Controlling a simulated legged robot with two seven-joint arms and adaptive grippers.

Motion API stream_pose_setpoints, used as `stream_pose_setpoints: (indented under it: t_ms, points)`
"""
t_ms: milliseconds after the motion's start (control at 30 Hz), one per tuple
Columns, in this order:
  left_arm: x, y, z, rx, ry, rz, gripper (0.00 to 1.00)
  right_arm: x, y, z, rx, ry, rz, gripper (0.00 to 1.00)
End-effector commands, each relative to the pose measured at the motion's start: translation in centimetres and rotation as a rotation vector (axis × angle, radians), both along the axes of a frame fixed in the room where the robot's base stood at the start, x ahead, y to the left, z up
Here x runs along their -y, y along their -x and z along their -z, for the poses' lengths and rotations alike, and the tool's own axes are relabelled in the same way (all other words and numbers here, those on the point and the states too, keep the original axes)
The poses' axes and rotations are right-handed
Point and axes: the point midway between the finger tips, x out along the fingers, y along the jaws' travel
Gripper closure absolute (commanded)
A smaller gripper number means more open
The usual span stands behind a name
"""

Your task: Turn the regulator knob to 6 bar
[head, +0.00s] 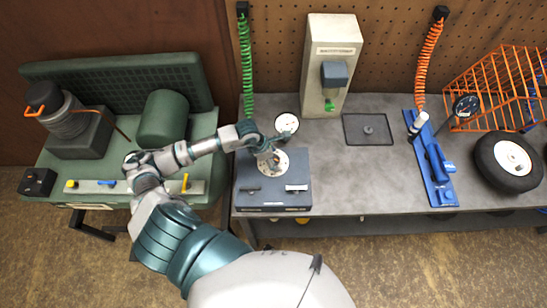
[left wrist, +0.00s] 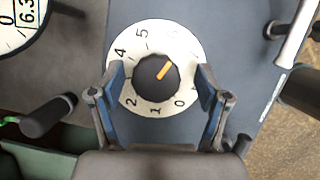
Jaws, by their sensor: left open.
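The dark round regulator knob (left wrist: 157,78) sits on a white numbered dial (left wrist: 133,98) in the left wrist view. Its orange pointer aims to the upper right, clockwise past the 5; the numerals there are washed out. In the head view the dial (head: 283,163) is on the dark blue box (head: 262,198), partly hidden by my gripper. My left gripper (left wrist: 160,84) is open, with one finger on each side of the knob; contact is unclear. It also shows in the head view (head: 268,160). My right gripper is out of view.
The round gauge (head: 287,123) stands behind the box. Levers lie on the box front. A beige dispenser (head: 329,65), a dark mat (head: 367,130), a blue tool (head: 434,160) and a wheel (head: 508,162) are to the right. A green machine (head: 120,130) is left.

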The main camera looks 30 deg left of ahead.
Motion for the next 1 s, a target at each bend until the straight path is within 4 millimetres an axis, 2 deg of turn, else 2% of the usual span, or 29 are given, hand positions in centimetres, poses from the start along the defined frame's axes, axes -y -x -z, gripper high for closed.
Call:
stream_pose_setpoints:
  t_ms: [33,267,533,733,1000]
  points:
    - [0.0,0.0,0.0,-0.001,0.000,-0.001,0.24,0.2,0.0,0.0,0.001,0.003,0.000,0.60]
    - [-0.1,0.0,0.0,0.000,-0.001,-0.001,0.81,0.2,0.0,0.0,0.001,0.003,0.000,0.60]
    - [-0.1,0.0,0.2,0.000,-0.006,-0.088,0.83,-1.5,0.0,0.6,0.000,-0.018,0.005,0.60]
    - [-0.1,0.0,0.2,0.001,-0.005,-0.223,0.83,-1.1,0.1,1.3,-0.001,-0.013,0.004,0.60]
    - [-0.1,0.0,0.0,0.000,-0.003,-0.241,0.83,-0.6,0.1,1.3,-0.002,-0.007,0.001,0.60]
